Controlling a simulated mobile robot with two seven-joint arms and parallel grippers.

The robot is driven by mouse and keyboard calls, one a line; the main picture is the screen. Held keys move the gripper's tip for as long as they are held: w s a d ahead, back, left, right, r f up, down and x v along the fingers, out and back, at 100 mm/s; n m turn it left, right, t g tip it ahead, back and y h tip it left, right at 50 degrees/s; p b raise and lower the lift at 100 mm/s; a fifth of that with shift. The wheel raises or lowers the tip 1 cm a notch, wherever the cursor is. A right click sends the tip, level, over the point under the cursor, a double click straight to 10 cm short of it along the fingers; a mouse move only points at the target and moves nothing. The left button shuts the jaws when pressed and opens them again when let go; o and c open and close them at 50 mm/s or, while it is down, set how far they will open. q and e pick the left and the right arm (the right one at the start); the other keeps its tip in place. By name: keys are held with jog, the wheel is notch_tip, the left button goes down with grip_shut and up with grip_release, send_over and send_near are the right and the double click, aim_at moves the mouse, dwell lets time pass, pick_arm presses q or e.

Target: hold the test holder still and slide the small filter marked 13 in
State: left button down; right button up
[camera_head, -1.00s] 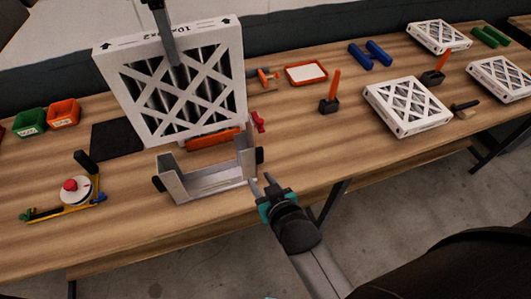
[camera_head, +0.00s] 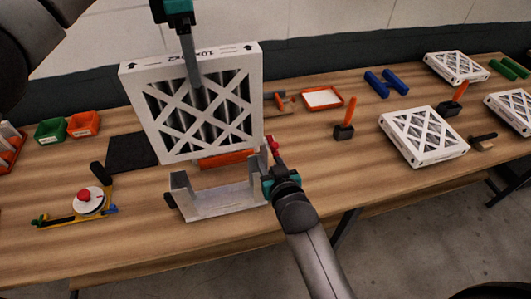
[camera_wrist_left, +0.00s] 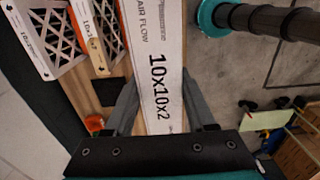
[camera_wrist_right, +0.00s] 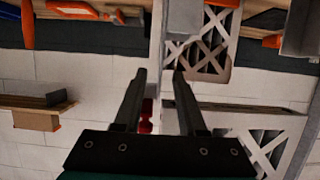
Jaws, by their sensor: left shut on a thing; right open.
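My left gripper (camera_head: 192,80) is shut on the top of a white-framed pleated filter (camera_head: 155,118). The filter hangs upright above and behind the grey metal holder (camera_head: 215,205), apart from it as far as I can tell. In the left wrist view its edge (camera_wrist_left: 158,65) reads "10x10x2"; I cannot read a 13. The holder is an open U-shaped cradle on the bench. My right gripper (camera_head: 265,172) is open at the holder's right wall, partly hiding it. In the right wrist view my fingers (camera_wrist_right: 159,75) are apart, with a narrow grey edge between them.
On the wooden bench (camera_head: 330,190) lie three more filters at right, one being the nearest (camera_head: 422,135). An orange-handled tool (camera_head: 345,120), a red tray (camera_head: 322,97) and blue bars (camera_head: 380,80) lie behind. A dial gauge (camera_head: 88,200) and a black mat (camera_head: 130,152) are left.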

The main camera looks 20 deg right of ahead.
aim_at(265, 154)
jog(key=shift+x, duration=2)
jog(key=shift+s, duration=0.1)
jog(key=shift+c, duration=0.2)
grip_shut()
dwell(0.5)
